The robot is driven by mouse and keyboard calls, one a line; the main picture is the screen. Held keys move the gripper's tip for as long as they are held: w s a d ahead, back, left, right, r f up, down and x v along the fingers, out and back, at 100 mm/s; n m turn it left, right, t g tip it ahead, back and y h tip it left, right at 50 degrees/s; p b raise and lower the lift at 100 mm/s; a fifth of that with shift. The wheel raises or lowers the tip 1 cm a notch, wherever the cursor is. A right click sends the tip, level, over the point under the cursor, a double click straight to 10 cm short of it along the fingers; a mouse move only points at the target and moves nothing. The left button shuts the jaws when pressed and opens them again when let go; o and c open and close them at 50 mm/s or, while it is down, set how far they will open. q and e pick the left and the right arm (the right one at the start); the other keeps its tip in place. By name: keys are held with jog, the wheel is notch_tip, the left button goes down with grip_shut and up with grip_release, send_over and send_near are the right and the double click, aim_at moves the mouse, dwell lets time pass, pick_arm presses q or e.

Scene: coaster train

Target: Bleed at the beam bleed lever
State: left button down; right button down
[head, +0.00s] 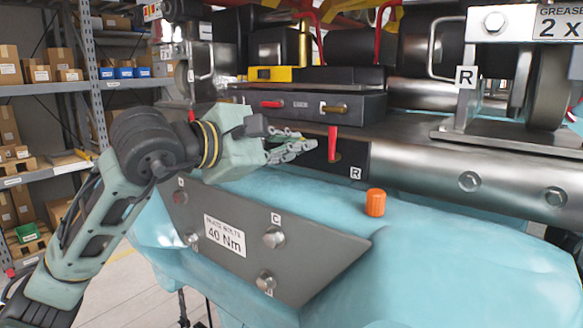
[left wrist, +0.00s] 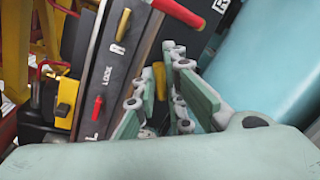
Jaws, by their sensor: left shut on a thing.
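A dark box (head: 310,105) on the beam carries a red lever (head: 271,103) and a brass-ended lever (head: 335,109). Below it, a black panel (head: 353,150) marked R carries a red handle (head: 333,143). My left gripper (head: 288,148) is in front of the beam, just left of that handle and apart from it. In the left wrist view, a yellow lever (left wrist: 160,80) shows at the fingers, which are closed around it. The fingers hide part of this lever, and its label is not readable. My right gripper is in neither view.
An orange cap (head: 376,203) stands on the teal frame below the beam. A grey plate (head: 265,245) with bolts and a 40 Nm label lies under my left arm. Shelves (head: 95,85) with boxes stand at the left. Hoses and a yellow block (head: 268,74) crowd above.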

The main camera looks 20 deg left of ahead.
pick_arm(q)
jog(key=n+b, duration=0.1)
jog(key=n+h+b, duration=0.1)
jog(key=n+b, duration=0.1)
jog(key=a+n+b, duration=0.1)
jog(key=n, duration=0.1)
jog(key=shift+w+a+r, duration=0.1)
jog(key=shift+w+r, duration=0.1)
jog(key=shift+r, duration=0.05)
jog(key=n+b, duration=0.1)
jog(key=a+n+h+b, duration=0.1)
jog(key=n+b, duration=0.1)
jog(key=shift+w+r+n+t, duration=0.1)
jog(key=shift+w+n+t, duration=0.1)
jog(key=shift+n+t, duration=0.1)
jog(key=shift+w+a+r+n+b, duration=0.15)
jog(key=shift+n+b, duration=0.3)
jog(key=shift+n, duration=0.55)
jog(key=c, duration=1.8)
grip_release()
jog(key=shift+a, duration=0.15)
